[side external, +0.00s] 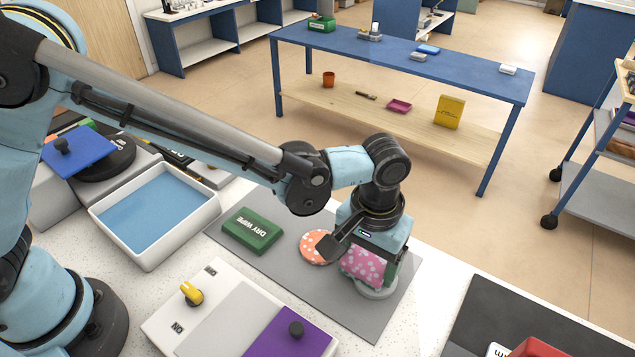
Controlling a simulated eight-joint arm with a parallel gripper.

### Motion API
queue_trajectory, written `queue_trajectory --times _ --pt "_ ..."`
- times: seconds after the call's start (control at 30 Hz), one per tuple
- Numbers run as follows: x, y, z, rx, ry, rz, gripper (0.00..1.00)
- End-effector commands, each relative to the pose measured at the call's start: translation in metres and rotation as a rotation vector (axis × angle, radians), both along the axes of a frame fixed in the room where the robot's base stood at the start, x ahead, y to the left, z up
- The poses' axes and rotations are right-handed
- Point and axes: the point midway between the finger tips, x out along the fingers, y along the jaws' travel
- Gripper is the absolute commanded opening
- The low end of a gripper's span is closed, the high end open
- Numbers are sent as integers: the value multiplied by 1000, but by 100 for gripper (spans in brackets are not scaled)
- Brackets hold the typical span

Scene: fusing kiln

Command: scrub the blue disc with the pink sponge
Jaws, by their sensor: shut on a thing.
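My gripper (364,262) points down over the right part of the grey mat (235,262). It is shut on the pink sponge (362,266), which has pale spots. A pale grey-looking round disc (378,292) lies on the mat right under the sponge, mostly covered by it; only its near rim shows. The sponge's lower edge meets the disc in the picture, but I cannot tell whether they touch. No clearly blue disc shows. An orange spotted disc (316,247) lies on the mat just left of my gripper.
A green DRY WIPE block (252,231) lies on the mat's left part. A white tray (133,252) with a blue inside stands further left. A panel with a yellow knob (191,293) and a purple lid (283,338) are in front. A red box (538,347) is at lower right.

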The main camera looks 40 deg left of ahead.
Motion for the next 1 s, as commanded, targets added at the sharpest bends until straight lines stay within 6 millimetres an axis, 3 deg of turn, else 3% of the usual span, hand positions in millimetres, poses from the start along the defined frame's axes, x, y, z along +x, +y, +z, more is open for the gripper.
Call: queue_trajectory --times 0.6,1.0 --pt "0 -42 0 0 0 0 52" --pt "0 -16 0 2 0 3 52"
